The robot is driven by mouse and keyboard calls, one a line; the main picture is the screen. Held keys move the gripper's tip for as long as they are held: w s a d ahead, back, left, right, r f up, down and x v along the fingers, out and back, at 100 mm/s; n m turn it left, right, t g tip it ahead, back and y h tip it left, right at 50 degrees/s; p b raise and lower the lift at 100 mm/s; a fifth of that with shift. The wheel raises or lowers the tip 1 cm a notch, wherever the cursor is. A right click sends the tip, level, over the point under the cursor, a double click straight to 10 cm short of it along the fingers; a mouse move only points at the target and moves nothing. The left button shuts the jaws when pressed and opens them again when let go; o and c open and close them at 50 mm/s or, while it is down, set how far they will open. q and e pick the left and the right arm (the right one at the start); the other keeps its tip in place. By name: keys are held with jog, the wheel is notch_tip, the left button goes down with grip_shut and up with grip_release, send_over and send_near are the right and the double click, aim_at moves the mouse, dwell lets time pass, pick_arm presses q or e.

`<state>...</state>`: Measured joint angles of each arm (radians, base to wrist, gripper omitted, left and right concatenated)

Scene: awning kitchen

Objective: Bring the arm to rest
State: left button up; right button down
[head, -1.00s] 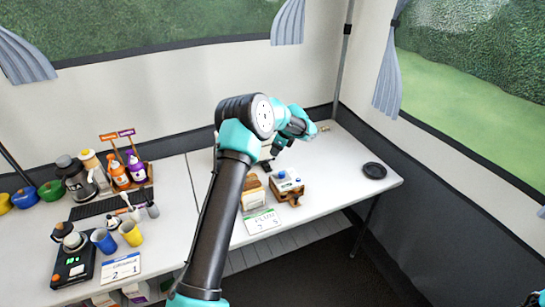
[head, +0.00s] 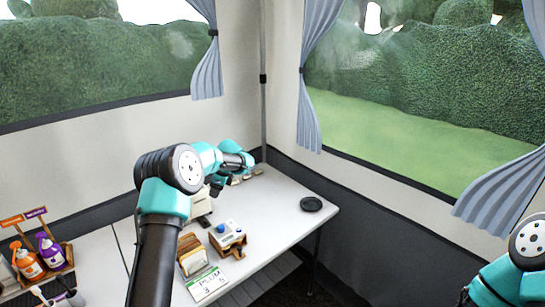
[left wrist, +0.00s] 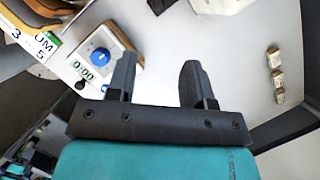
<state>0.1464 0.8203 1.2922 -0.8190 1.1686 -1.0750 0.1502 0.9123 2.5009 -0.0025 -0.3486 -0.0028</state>
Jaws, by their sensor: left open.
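My left arm comes in from the lower left of the head view and bends over the table. My left gripper (head: 215,188) is partly hidden by its own wrist in the head view. In the left wrist view the gripper (left wrist: 157,82) is open, with two dark fingers apart and nothing between them. It is above the white table (left wrist: 235,65). My right arm shows only as a teal and black link at the lower right of the head view; its gripper is out of frame.
A wooden box with a blue knob (head: 228,236) stands beside a wooden holder (head: 192,254) and a number card (head: 207,284). A black round disc (head: 311,204) lies near the right edge. Small blocks (left wrist: 275,75) lie beyond the gripper. Spray bottles (head: 50,252) stand left.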

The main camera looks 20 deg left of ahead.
pick_arm(q)
jog(key=d+f+n+t+h, duration=0.2)
jog(key=d+f, duration=0.2)
jog(key=d, duration=0.4)
jog(key=s+d+f+n+t+h, duration=0.1)
jog(key=d+f+n+h, duration=0.1)
jog(key=d, duration=0.7)
jog(key=d+f+n+t+h, duration=0.2)
jog(key=d+f, duration=0.4)
jog(key=d, duration=0.3)
jog(key=shift+s+d+f+n+t+h, duration=0.1)
jog(key=shift+s+d+n+t+h, duration=0.1)
jog(key=shift+h, duration=0.2)
jog(key=shift+s+d+n+t+h, duration=0.1)
jog(key=shift+n+h, duration=0.1)
jog(key=shift+h, duration=0.2)
jog(key=s+f+n+g, duration=0.1)
jog(key=s+f+n, duration=0.2)
jog(key=s, duration=0.9)
jog(key=s+f+n+g, duration=0.1)
jog(key=s+f+n, duration=0.3)
jog(key=s, duration=0.7)
jog(key=s+f+n+g, duration=0.1)
jog(key=s+f+n, duration=0.2)
jog(key=s+f, duration=0.4)
jog(key=s, duration=0.5)
jog(key=shift+s+a+f+g, duration=0.15)
jog(key=shift+s+a+g, duration=0.15)
jog(key=shift+a+g, duration=0.1)
